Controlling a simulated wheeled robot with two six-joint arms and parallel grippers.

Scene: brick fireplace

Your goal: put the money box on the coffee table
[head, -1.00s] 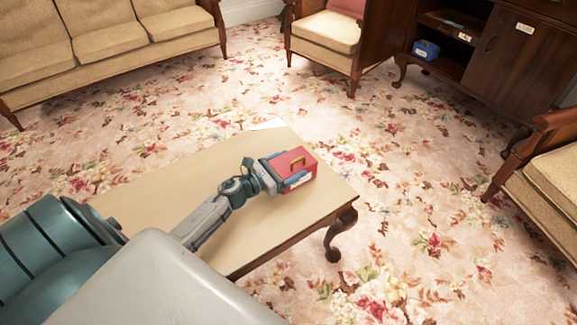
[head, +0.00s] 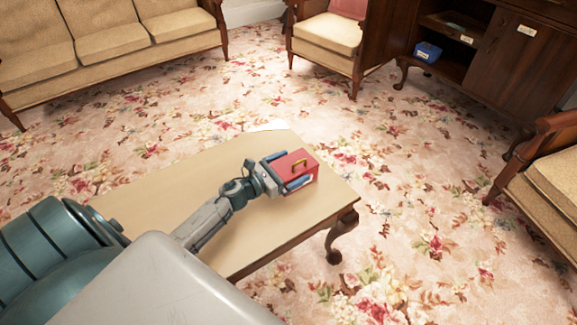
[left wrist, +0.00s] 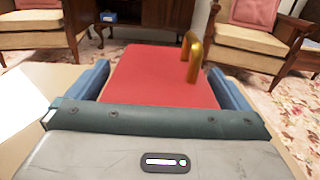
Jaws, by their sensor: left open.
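The money box is a red box (head: 301,177) with a gold handle on top. It stands upright on the right part of the coffee table (head: 165,190), close to its right end. My left gripper (head: 288,172) is open, with its blue fingers on either side of the box. In the left wrist view the red lid (left wrist: 160,80) fills the space between the fingers, with a narrow gap visible beside them. The underside of the box is hidden. My right gripper is in neither view.
A white paper (head: 268,126) lies at the table's far edge. A dark wooden cabinet (head: 495,65) with an open compartment holds a blue box (head: 427,52). A sofa (head: 110,45) and armchairs (head: 328,38) stand around. The carpet between them is clear.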

